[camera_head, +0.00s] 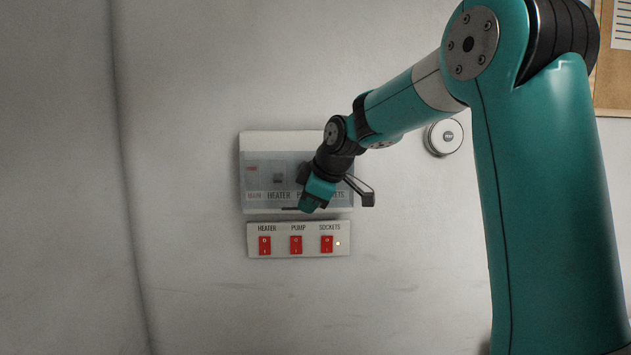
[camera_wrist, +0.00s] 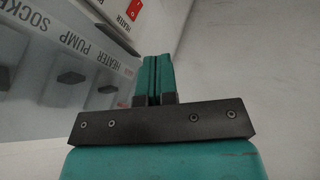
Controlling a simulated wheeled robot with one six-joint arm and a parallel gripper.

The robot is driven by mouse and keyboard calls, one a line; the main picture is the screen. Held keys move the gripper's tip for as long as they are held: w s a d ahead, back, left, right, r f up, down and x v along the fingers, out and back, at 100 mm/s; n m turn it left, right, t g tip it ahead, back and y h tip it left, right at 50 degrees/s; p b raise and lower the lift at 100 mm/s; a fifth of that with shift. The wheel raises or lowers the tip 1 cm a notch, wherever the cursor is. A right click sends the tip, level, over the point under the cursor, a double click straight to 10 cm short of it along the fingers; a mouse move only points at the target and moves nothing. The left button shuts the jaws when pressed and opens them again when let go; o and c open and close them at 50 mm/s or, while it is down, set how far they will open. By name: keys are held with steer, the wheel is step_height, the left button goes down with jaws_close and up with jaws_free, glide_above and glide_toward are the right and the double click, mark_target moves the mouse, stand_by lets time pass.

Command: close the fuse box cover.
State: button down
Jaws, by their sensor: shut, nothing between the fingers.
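The fuse box (camera_head: 280,139) is a pale box on the wall. Its cover (camera_head: 258,181) is a grey see-through panel that hangs down over the front, with a dark breaker and the labels MAIN, HEATER and SOCKETS showing there. I cannot tell whether it sits fully flush. My gripper (camera_head: 308,206) is shut and empty, in front of the lower right part of the cover, hiding part of it. In the wrist view the closed fingers (camera_wrist: 153,80) are beside the cover (camera_wrist: 45,70), with breakers and labels blurred behind it; contact is unclear.
A switch panel (camera_head: 280,250) with red HEATER, PUMP and SOCKETS switches is just below the box; a small light glows at its right end. A round metal fitting (camera_head: 443,138) is on the wall to the right. A cork board (camera_head: 612,95) is at upper right. The wall left is clear.

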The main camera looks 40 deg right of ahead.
steer(key=w+d+f+p, duration=0.2)
steer(key=w+p, duration=0.1)
steer(key=w, duration=0.2)
steer(key=shift+f, duration=0.25)
steer(key=shift+w+d+f, duration=0.1)
steer(key=shift+w+d+t+b, duration=0.4)
steer(key=shift+w+d+b, duration=0.05)
steer(key=shift+b, duration=0.75)
